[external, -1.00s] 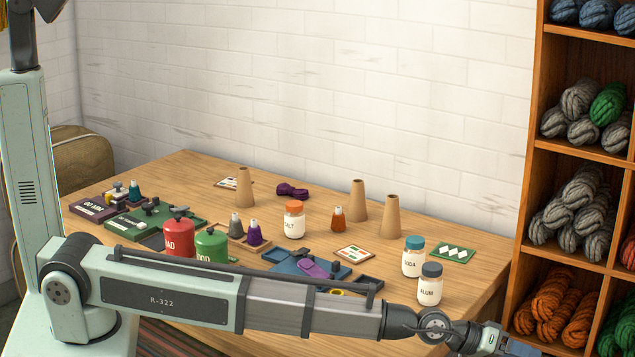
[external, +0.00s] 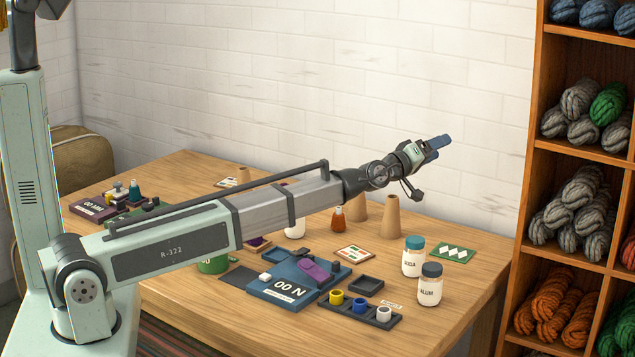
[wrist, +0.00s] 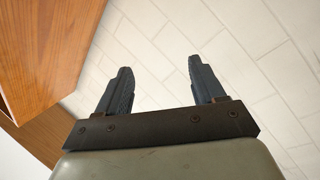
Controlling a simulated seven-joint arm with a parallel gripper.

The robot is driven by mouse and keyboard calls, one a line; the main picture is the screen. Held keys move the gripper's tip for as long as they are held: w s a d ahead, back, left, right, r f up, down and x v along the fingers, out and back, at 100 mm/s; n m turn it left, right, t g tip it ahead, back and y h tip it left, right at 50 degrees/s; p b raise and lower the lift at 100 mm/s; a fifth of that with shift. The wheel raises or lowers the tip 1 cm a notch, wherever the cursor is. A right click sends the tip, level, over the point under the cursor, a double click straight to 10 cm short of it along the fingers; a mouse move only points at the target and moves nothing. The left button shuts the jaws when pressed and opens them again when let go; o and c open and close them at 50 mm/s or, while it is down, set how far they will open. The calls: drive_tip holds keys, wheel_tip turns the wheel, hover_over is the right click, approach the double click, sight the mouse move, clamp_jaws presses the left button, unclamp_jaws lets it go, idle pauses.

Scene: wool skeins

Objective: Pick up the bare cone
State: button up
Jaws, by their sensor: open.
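Three bare tan cones stand upright on the wooden table in the external view. One cone (external: 391,217) is fully in sight at the right. A second cone (external: 360,209) stands just left of it, its top hidden behind my arm. The third cone (external: 243,175) is farther left, with only its top showing above my arm. My gripper (external: 440,143) is raised above and to the right of the right-hand cone, apart from it. In the wrist view my gripper (wrist: 160,70) is open and empty, with only wall and shelf beyond its fingers.
Two jars, SODA (external: 413,257) and ALUM (external: 430,285), stand in front of the cones. An orange-brown bottle (external: 338,219) is left of them. A blue box (external: 285,283) and a tray of small pots (external: 360,308) lie nearer. A wool shelf (external: 540,170) bounds the right.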

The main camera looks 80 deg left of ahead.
drive_tip(key=s+a+f+n+g+y, duration=0.1)
drive_tip(key=s+a+f+n+g, duration=0.2)
drive_tip(key=s+a, duration=0.35)
drive_tip(key=s+a+f+n+y, duration=0.1)
drive_tip(key=s+a+f+n, duration=0.3)
drive_tip(key=a, duration=0.4)
drive_tip(key=n+g+y, duration=0.1)
drive_tip(key=n+g, duration=0.3)
drive_tip(key=n, duration=1.9)
approach(248, 172)
drive_tip(key=shift+n, duration=0.3)
drive_tip(key=shift+x, duration=5.85)
drive_tip(key=shift+w+d+r, duration=0.1)
drive_tip(key=shift+r, duration=0.05)
drive_tip(key=shift+c, duration=0.3)
clamp_jaws()
